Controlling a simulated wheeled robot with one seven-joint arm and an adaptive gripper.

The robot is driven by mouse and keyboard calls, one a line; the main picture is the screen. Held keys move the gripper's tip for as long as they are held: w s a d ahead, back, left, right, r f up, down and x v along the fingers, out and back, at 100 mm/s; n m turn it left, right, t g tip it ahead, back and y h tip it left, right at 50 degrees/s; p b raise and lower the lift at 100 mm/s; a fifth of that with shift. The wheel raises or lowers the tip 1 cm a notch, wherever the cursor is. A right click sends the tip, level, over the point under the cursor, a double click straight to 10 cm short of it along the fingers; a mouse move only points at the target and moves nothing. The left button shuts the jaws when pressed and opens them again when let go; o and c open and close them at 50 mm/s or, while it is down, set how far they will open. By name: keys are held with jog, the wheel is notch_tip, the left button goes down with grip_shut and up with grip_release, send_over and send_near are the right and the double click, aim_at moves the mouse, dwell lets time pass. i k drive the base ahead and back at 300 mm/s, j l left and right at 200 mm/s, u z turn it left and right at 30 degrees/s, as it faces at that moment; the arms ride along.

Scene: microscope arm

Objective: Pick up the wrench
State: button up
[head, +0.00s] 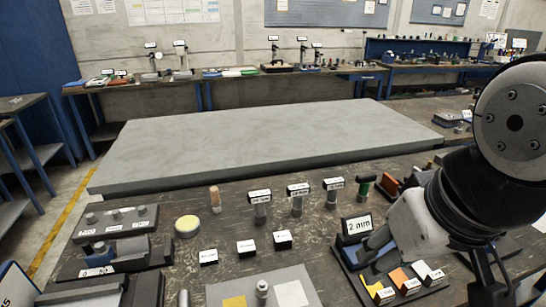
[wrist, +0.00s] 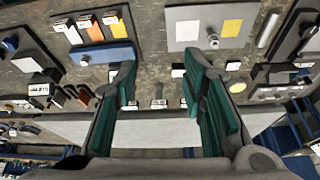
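I cannot make out a wrench for sure in either view. My gripper (wrist: 160,78) is open in the wrist view, its two teal-padded fingers wide apart with nothing between them. It is above the dark workbench (wrist: 150,50), with small tools and blocks beyond the fingertips. A blue bar-like part (wrist: 105,52) lies beside the left finger; I cannot tell what it is.
A block marked "2 mm" (head: 358,226) stands by my arm. Several labelled posts and a round yellow disc (head: 187,226) stand on the bench. A large bare grey slab (head: 270,135) lies behind. A grey plate (head: 240,287) with yellow and white squares is in front.

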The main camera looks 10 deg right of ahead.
aim_at(297, 192)
jog(key=i+l+u, duration=0.3)
jog(key=l, duration=0.35)
jog(key=i+l+u, duration=0.3)
jog(key=l, duration=0.4)
jog(key=i, duration=0.05)
